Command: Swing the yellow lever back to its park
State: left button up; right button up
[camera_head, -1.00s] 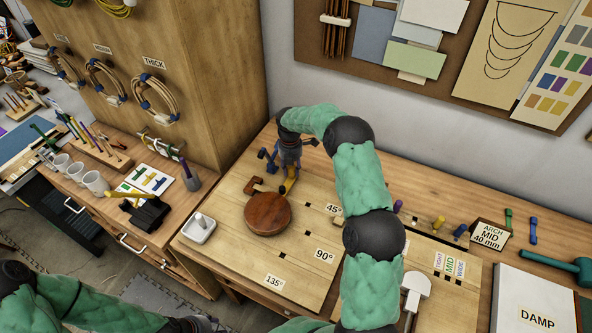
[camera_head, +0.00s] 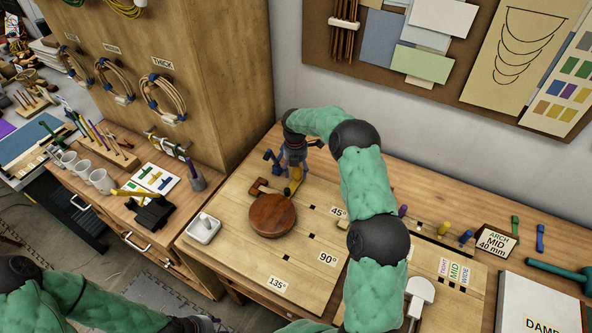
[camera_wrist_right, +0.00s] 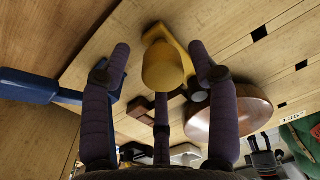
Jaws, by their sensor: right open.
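The yellow lever (camera_head: 295,180) is on the wooden board behind the round brown disc (camera_head: 272,214). In the right wrist view its rounded yellow end (camera_wrist_right: 162,66) lies between my two fingers, with a visible space on each side. My right gripper (camera_head: 294,167) is open, pointing down at the lever from above, and partly covers it in the head view. The fingers also show in the wrist view (camera_wrist_right: 160,56). My left gripper (camera_head: 199,324) shows only in part at the bottom edge, and its fingers cannot be made out.
A blue lever (camera_wrist_right: 30,86) lies just left of my right fingers in the wrist view. A brown clamp-like piece (camera_head: 259,187) stands beside the disc. A white dish (camera_head: 203,230) is at the board's left edge. The board's front, near the 90° and 135° labels, is clear.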

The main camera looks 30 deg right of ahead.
notch_tip(320, 180, up, 12)
jog(key=shift+w+a+f, duration=0.15)
jog(key=shift+w, duration=0.05)
dwell(0.6)
